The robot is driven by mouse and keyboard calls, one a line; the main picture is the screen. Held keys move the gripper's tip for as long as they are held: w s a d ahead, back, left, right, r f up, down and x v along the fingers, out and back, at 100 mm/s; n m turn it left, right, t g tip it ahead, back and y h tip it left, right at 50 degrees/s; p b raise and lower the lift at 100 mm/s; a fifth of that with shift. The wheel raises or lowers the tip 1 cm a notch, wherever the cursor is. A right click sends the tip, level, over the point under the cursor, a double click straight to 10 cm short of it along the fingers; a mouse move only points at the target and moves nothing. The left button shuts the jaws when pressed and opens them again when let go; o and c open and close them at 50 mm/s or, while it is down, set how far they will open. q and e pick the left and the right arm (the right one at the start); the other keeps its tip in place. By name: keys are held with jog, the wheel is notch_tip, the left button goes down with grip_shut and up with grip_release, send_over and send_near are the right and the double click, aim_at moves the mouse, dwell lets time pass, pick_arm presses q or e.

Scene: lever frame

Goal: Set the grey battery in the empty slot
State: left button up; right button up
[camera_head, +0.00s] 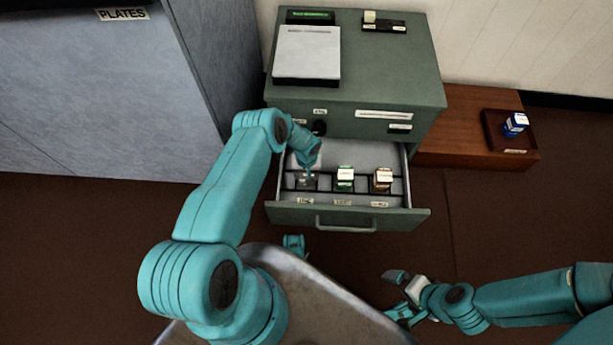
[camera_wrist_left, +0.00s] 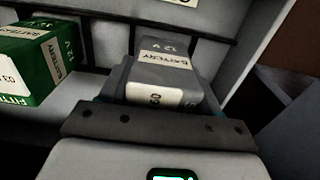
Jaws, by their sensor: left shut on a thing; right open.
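The grey battery (camera_wrist_left: 165,75) is between the jaws of my left gripper (camera_head: 308,170), its label reading BATTERY 12 V. In the head view the grey battery (camera_head: 307,184) is low in the left compartment of the open drawer (camera_head: 347,219), left of the green battery (camera_head: 345,180). Whether it touches the compartment floor I cannot tell. A brown battery (camera_head: 381,181) stands in the right compartment. The green battery also shows in the left wrist view (camera_wrist_left: 38,62). My right gripper (camera_head: 399,296) is open and empty, in front of the drawer and low to the right.
The drawer belongs to a green cabinet (camera_head: 425,80) with a white-topped device (camera_head: 307,54) on it. A blue battery (camera_head: 515,124) stands in a dark tray (camera_head: 495,140) on a wooden bench (camera_head: 455,150) at right. A grey locker (camera_head: 90,100) stands close on the left.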

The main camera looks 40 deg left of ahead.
pick_arm(q)
jog(key=shift+f, duration=0.45)
jog(key=shift+r, duration=0.15)
jog(key=shift+f, duration=0.3)
jog(key=o, duration=1.4)
jog(key=shift+r, duration=0.1)
